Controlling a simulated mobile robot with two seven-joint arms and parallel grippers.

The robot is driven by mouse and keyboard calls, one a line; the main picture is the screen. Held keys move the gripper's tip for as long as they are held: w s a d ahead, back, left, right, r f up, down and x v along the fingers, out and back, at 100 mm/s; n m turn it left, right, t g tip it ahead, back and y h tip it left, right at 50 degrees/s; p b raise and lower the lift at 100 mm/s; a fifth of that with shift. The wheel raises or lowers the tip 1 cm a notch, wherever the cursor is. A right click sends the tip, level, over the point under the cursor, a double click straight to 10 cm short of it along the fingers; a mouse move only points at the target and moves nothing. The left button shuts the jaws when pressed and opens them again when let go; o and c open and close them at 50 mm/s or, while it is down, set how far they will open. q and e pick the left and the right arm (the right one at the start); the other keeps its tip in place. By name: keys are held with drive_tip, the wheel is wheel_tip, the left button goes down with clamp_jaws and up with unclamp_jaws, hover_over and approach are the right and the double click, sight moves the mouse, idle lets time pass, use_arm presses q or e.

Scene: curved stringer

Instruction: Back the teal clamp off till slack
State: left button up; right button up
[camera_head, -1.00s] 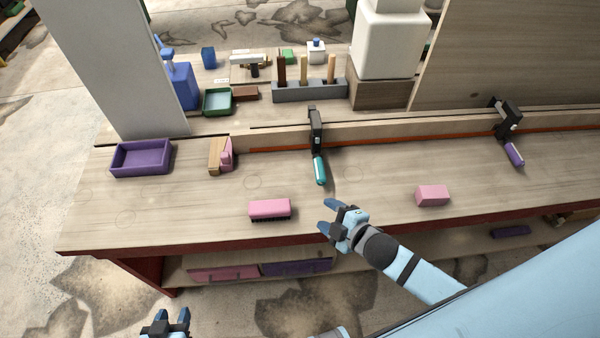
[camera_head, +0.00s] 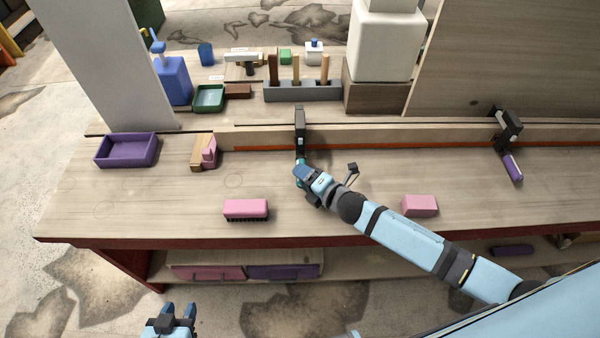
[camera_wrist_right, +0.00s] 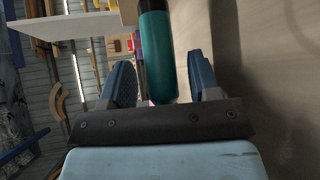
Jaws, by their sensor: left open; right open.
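The teal clamp (camera_head: 300,161) is fixed on the long wooden strip on the bench, its black bar upright and its teal handle toward me. In the head view my right gripper (camera_head: 305,172) is at the handle and hides most of it. In the right wrist view the teal handle (camera_wrist_right: 157,55) stands between the two blue fingers of the right gripper (camera_wrist_right: 162,85), with a gap on each side. The right gripper is open around it. My left gripper (camera_head: 170,318) is open and empty, low at the bottom left, in front of the bench.
A purple-handled clamp (camera_head: 510,150) sits further right on the strip. A pink brush (camera_head: 246,209) and a pink block (camera_head: 420,205) lie near the bench's front. A purple tray (camera_head: 126,150) and a wood-and-pink piece (camera_head: 204,152) are on the left.

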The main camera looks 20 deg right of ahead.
drive_tip(key=shift+x, duration=0.95)
